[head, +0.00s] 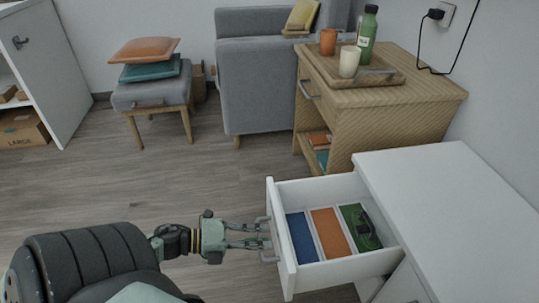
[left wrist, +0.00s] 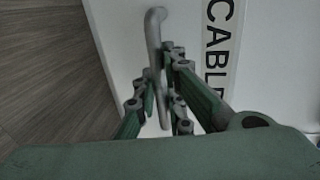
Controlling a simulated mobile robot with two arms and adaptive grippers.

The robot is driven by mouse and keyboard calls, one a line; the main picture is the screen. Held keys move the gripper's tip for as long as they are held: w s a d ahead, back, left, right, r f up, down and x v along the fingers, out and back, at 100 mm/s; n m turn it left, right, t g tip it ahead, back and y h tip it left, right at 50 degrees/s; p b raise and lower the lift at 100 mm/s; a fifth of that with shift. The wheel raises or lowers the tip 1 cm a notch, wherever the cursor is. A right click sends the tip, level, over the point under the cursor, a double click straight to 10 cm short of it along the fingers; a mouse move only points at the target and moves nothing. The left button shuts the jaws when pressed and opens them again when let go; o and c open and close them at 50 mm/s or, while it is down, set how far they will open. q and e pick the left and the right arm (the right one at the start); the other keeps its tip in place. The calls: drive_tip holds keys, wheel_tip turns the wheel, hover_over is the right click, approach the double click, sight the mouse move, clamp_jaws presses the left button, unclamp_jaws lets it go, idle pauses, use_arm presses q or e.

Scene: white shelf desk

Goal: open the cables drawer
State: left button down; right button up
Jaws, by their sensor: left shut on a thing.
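The cables drawer (head: 280,237) is pulled out of the white desk (head: 432,190) at the lower right. Its front carries a label beginning "CABLE" (left wrist: 217,45) in the left wrist view. Inside lie a blue item (head: 302,238), an orange item (head: 330,232) and a green item with a dark cable (head: 361,227). My left gripper (head: 263,236) is shut on the drawer's grey bar handle (left wrist: 154,55), with the fingers on both sides of it in the left wrist view (left wrist: 163,88). My right gripper does not show.
A wooden side table (head: 430,98) with a tray, cups and a green bottle (head: 367,35) stands behind the drawer. A grey armchair (head: 262,80) and a stool with cushions (head: 152,95) are farther back. The floor left of the drawer is clear.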

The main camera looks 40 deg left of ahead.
use_arm(q)
drive_tip(key=shift+s, duration=0.1)
drive_tip(key=c, duration=1.8)
unclamp_jaws()
drive_tip(key=shift+s+a, duration=0.15)
drive_tip(key=shift+a, duration=0.05)
drive_tip(key=v, duration=1.1)
drive_tip(key=shift+s+a, duration=0.15)
drive_tip(key=shift+s, duration=0.1)
